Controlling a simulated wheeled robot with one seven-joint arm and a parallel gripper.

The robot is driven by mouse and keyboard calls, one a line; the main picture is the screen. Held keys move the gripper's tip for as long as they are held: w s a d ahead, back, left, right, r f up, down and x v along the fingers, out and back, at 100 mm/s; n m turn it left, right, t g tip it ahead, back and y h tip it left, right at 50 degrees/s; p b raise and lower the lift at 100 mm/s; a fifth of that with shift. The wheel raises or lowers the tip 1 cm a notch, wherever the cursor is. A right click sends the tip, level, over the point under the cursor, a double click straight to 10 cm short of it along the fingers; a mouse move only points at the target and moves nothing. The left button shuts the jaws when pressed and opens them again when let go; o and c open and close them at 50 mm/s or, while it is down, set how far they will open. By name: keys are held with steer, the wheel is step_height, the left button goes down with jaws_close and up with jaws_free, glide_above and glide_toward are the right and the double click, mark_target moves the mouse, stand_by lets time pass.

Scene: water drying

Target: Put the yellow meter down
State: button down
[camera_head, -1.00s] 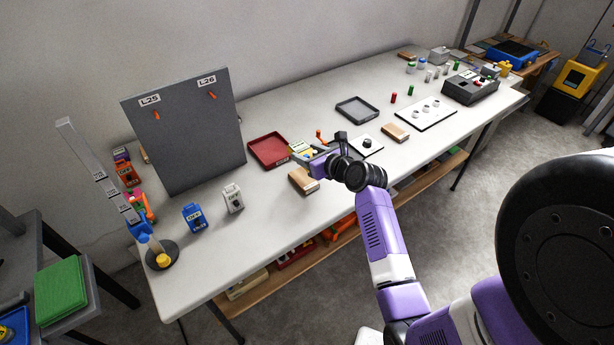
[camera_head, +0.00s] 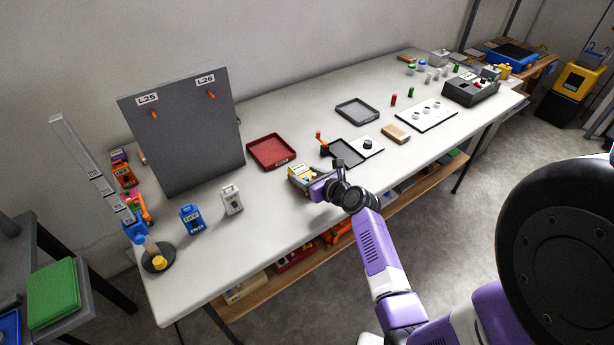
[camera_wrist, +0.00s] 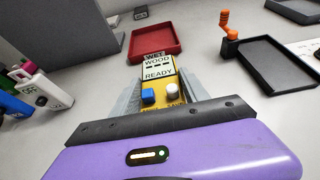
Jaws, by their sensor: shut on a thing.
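In the head view my gripper (camera_head: 312,181) holds the meter (camera_head: 300,172) at the front part of the workbench (camera_head: 270,205). A wooden block seen there earlier is mostly or wholly hidden by the meter and gripper. I cannot tell whether the meter touches anything below.
A red tray (camera_head: 271,151) lies behind the meter. A dark tray (camera_head: 345,154) with an orange-handled part lies to its right, and a wooden block (camera_head: 396,134) farther right. Bare bench lies between.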

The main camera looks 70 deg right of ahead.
steer(key=shift+f, duration=0.1)
steer(key=c, duration=0.6)
jaws_free()
